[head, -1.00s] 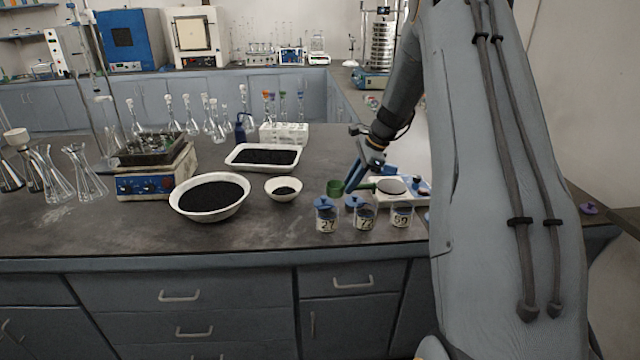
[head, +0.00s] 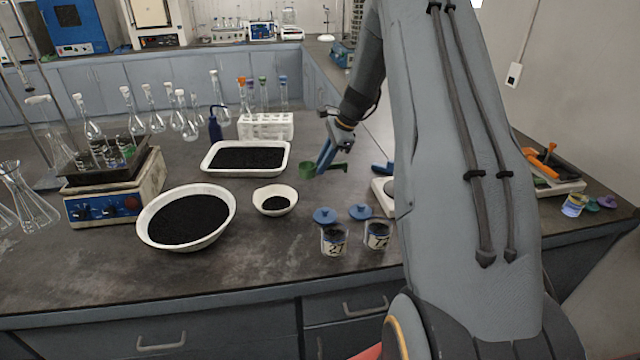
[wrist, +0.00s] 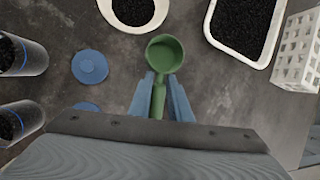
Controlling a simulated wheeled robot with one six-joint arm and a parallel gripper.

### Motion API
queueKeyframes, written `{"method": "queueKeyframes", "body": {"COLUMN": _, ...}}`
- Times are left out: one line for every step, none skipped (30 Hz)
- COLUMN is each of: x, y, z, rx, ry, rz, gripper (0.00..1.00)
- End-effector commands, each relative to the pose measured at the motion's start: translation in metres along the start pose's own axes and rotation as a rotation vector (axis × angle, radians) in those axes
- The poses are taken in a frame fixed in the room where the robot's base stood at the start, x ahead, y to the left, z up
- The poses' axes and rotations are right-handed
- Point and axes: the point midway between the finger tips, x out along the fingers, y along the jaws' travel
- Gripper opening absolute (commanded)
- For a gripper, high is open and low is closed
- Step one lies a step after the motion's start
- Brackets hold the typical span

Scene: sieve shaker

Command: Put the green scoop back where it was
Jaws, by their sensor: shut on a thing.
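The green scoop (head: 309,169) is held above the bench by my gripper (head: 325,156). In the wrist view the scoop (wrist: 165,54) has its round cup facing the camera and looks empty, with its handle between the two blue fingers of my gripper (wrist: 160,88). The gripper is shut on the handle. In the head view the scoop is behind the small white bowl and the blue lids, to the right of the white tray. My arm hides part of the bench on the right.
A small bowl (head: 275,209) and a large bowl (head: 144,231) hold black grains, as does the rectangular tray (head: 206,171). Labelled jars (head: 334,240) stand at the front, with blue lids (head: 325,215) behind. A test tube rack (head: 266,131) stands behind the tray. A balance (head: 384,196) is partly hidden.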

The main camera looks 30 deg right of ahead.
Motion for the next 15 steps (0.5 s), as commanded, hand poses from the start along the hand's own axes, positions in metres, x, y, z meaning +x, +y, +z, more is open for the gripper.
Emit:
{"method": "queueKeyframes", "body": {"x": 0.008, "y": 0.003, "z": -0.002, "rx": 0.002, "ry": -0.002, "rz": 0.004, "gripper": 0.0}}
{"method": "queueKeyframes", "body": {"x": 0.013, "y": 0.004, "z": -0.004, "rx": 0.001, "ry": -0.001, "rz": 0.004, "gripper": 0.0}}
{"method": "queueKeyframes", "body": {"x": 0.018, "y": 0.004, "z": -0.006, "rx": -0.001, "ry": -0.001, "rz": 0.003, "gripper": 0.0}}
{"method": "queueKeyframes", "body": {"x": 0.022, "y": 0.005, "z": -0.007, "rx": -0.001, "ry": -0.001, "rz": 0.003, "gripper": 0.0}}
{"method": "queueKeyframes", "body": {"x": 0.025, "y": 0.006, "z": -0.008, "rx": 0.0, "ry": -0.001, "rz": 0.003, "gripper": 0.0}}
{"method": "queueKeyframes", "body": {"x": 0.028, "y": 0.006, "z": -0.01, "rx": 0.0, "ry": -0.001, "rz": 0.002, "gripper": 0.0}}
{"method": "queueKeyframes", "body": {"x": 0.03, "y": 0.006, "z": -0.011, "rx": -0.001, "ry": -0.001, "rz": 0.001, "gripper": 0.0}}
{"method": "queueKeyframes", "body": {"x": 0.031, "y": 0.006, "z": -0.011, "rx": -0.001, "ry": -0.001, "rz": 0.001, "gripper": 0.0}}
{"method": "queueKeyframes", "body": {"x": 0.034, "y": 0.007, "z": -0.013, "rx": -0.001, "ry": 0.0, "rz": 0.001, "gripper": 0.0}}
{"method": "queueKeyframes", "body": {"x": 0.035, "y": 0.008, "z": -0.014, "rx": -0.001, "ry": 0.0, "rz": 0.001, "gripper": 0.0}}
{"method": "queueKeyframes", "body": {"x": 0.038, "y": 0.008, "z": -0.015, "rx": 0.0, "ry": 0.0, "rz": 0.001, "gripper": 0.0}}
{"method": "queueKeyframes", "body": {"x": 0.041, "y": 0.009, "z": -0.017, "rx": 0.001, "ry": 0.0, "rz": 0.002, "gripper": 0.0}}
{"method": "queueKeyframes", "body": {"x": 0.044, "y": 0.01, "z": -0.018, "rx": 0.001, "ry": 0.0, "rz": 0.003, "gripper": 0.0}}
{"method": "queueKeyframes", "body": {"x": 0.048, "y": 0.012, "z": -0.02, "rx": 0.003, "ry": -0.001, "rz": 0.003, "gripper": 0.0}}
{"method": "queueKeyframes", "body": {"x": 0.053, "y": 0.012, "z": -0.022, "rx": 0.003, "ry": -0.001, "rz": 0.003, "gripper": 0.0}}
